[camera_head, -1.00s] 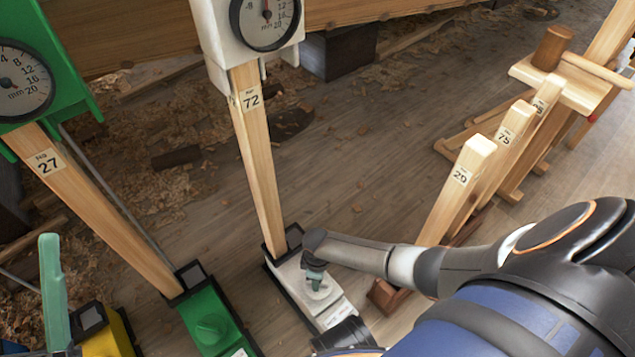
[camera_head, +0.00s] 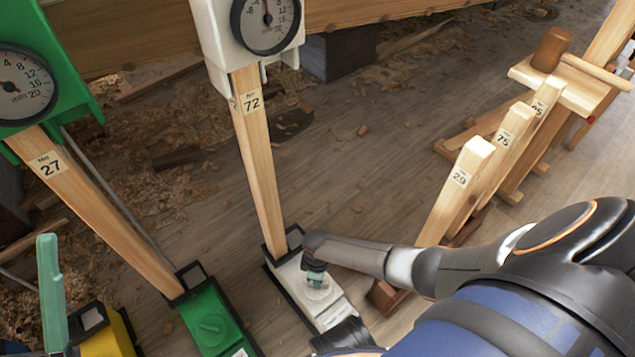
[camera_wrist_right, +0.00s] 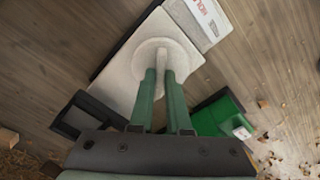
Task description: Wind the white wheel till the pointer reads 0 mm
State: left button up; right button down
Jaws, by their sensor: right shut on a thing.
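The white wheel (camera_head: 318,292) sits on the white base at the foot of post No 72. It also shows in the right wrist view (camera_wrist_right: 142,50) as a round disc with a raised grip bar. My right gripper (camera_head: 315,279) points down at it, its green fingers (camera_wrist_right: 164,75) shut on that bar. The white dial (camera_head: 265,20) on the post is cut off by the top edge. Its dark red pointer (camera_head: 267,13) points roughly upward; I cannot read its exact value. A green finger (camera_head: 50,285), apparently my left gripper's, stands at lower left; its opening is unclear.
A green jack (camera_head: 208,325) with its own dial (camera_head: 22,85) and post No 27 stands at left, a yellow one (camera_head: 108,338) beyond it. Numbered wooden posts (camera_head: 462,185) and a mallet (camera_head: 552,48) are at right. Shavings litter the floor.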

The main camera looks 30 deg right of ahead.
jog(key=c, duration=0.9)
grip_release()
pick_arm(q)
jog(key=shift+r, duration=0.1)
pick_arm(e)
jog(key=shift+r, duration=0.1)
pick_arm(q)
notch_tip(320, 180, up, 9)
jog(key=a+p, duration=0.1)
jog(key=p, duration=0.7)
jog(key=shift+s+r+t+p, duration=0.2)
jog(key=shift+t+p, duration=0.1)
jog(key=shift+t, duration=0.1)
pick_arm(e)
notch_tip(320, 180, up, 12)
jog(key=shift+r, duration=0.15)
pick_arm(q)
jog(key=shift+f, duration=0.1)
